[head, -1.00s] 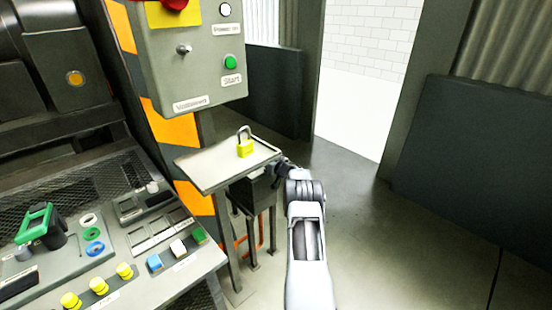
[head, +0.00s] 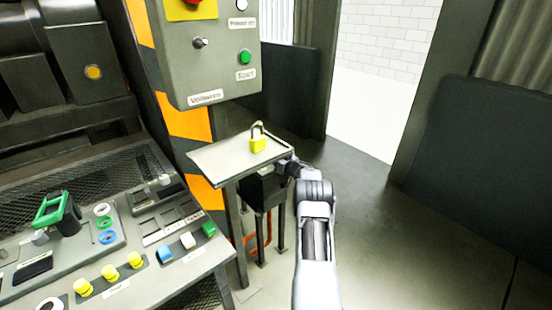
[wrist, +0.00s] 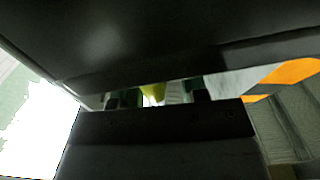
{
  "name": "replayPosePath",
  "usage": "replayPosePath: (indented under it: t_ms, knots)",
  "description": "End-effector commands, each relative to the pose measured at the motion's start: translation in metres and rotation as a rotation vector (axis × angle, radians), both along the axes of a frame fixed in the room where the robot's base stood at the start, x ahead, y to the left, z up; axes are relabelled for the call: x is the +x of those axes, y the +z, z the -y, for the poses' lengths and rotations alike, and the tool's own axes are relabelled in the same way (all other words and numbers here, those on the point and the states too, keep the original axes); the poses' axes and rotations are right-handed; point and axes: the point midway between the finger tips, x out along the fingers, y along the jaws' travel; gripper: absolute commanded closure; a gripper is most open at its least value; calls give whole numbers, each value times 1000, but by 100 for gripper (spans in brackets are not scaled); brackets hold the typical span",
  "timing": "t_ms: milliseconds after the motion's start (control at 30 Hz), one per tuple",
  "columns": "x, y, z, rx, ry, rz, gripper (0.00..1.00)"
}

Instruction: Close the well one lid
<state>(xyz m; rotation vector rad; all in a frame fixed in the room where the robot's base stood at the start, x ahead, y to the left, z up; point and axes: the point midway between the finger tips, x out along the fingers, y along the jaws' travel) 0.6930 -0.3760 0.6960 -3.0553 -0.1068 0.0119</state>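No part in view can be surely told as the well one lid. On the sloped control panel (head: 185,268) at lower left are small framed openings (head: 170,228) and a green-framed part on a black stem (head: 54,210); their labels are too small to read. My gripper is mostly hidden in the head view, at the right edge of a small tilted shelf. In the wrist view its two dark fingertips (wrist: 160,97) stand apart. A blurred yellow-green thing (wrist: 152,92) shows between them; I cannot tell whether it is touched.
A yellow padlock (head: 258,144) stands on the shelf (head: 215,158). A grey control box (head: 215,75) with a green Start button hangs above it. In the wrist view a dark surface (wrist: 170,45) fills the top. Open floor (head: 400,250) lies to the right.

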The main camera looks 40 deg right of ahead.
Motion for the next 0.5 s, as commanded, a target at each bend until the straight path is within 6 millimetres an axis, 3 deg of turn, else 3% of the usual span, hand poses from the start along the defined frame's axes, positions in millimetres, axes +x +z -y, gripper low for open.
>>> replayPosePath:
  t_ms: [267,500]
  knots:
    - [-3,3,3,-2,-4,3,60]
    - [-33,5,4,0,-5,3,60]
